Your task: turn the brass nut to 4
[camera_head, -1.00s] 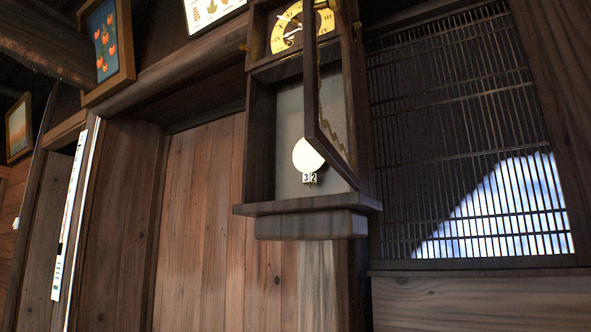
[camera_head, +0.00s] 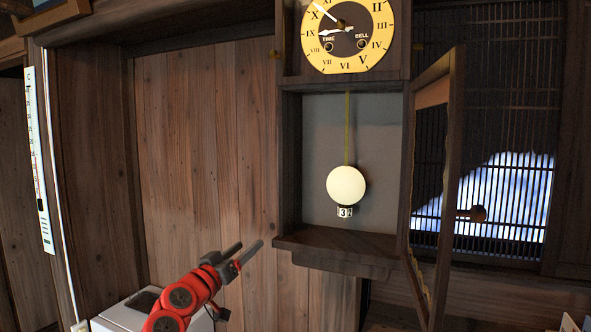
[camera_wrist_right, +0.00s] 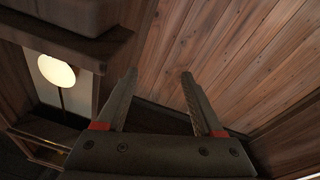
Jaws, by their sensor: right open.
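A wall clock with a yellow dial (camera_head: 346,34) hangs ahead. In its lower case, a round cream pendulum bob (camera_head: 346,185) hangs on a thin brass-coloured rod. Right under the bob is a small numbered nut (camera_head: 345,211); a 3 faces me, with part of another digit at its right. My right gripper (camera_head: 250,246) is open and empty, left of the clock case and lower than the nut. In the right wrist view, its two fingers (camera_wrist_right: 160,74) are apart with planks behind, and the bob (camera_wrist_right: 57,70) shows at the left. My left gripper is out of view.
The clock's narrow door (camera_head: 440,180) stands open to the right, with a round knob (camera_head: 478,214). The case's bottom ledge (camera_head: 340,243) juts out below the nut. A white box (camera_head: 128,310) is at the lower left. A thermometer-like strip (camera_head: 41,160) hangs far left.

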